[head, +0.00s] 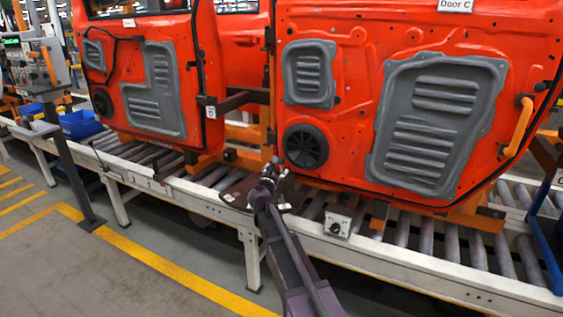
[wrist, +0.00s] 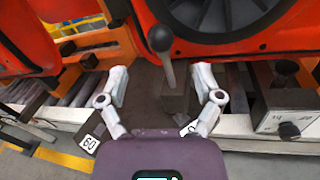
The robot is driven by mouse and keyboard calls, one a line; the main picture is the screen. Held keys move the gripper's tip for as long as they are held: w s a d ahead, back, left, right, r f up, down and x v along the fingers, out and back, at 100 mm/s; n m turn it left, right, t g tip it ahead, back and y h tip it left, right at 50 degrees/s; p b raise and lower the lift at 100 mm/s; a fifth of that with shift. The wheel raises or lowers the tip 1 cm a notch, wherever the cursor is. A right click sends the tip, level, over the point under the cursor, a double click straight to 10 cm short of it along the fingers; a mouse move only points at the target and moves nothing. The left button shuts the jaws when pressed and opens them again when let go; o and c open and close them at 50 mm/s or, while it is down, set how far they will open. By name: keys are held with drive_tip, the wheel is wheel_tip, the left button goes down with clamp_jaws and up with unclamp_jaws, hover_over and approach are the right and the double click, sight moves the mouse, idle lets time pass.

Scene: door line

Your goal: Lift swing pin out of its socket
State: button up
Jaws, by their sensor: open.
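The swing pin (wrist: 161,41) shows in the wrist view as a grey shaft with a dark round knob on top. Its lower end meets a dark block (wrist: 174,102), which looks like its socket. My gripper (wrist: 161,75) is open, with one pale finger on each side of the pin and a gap to both. In the head view my gripper (head: 270,172) is over the front of the conveyor, below the gap between two doors. I cannot make out the pin clearly there.
Orange door C (head: 430,25), with a black speaker (head: 305,147), stands close behind my gripper. Another orange door (head: 150,60) stands to the left. A box with a black knob (head: 337,222) sits on the conveyor rail (head: 420,262) to the right. The aisle floor in front is clear.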

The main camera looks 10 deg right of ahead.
sight(280, 162)
drive_tip(key=x, duration=0.7)
drive_tip(key=shift+w+d, duration=0.15)
drive_tip(key=shift+w, duration=0.1)
clamp_jaws()
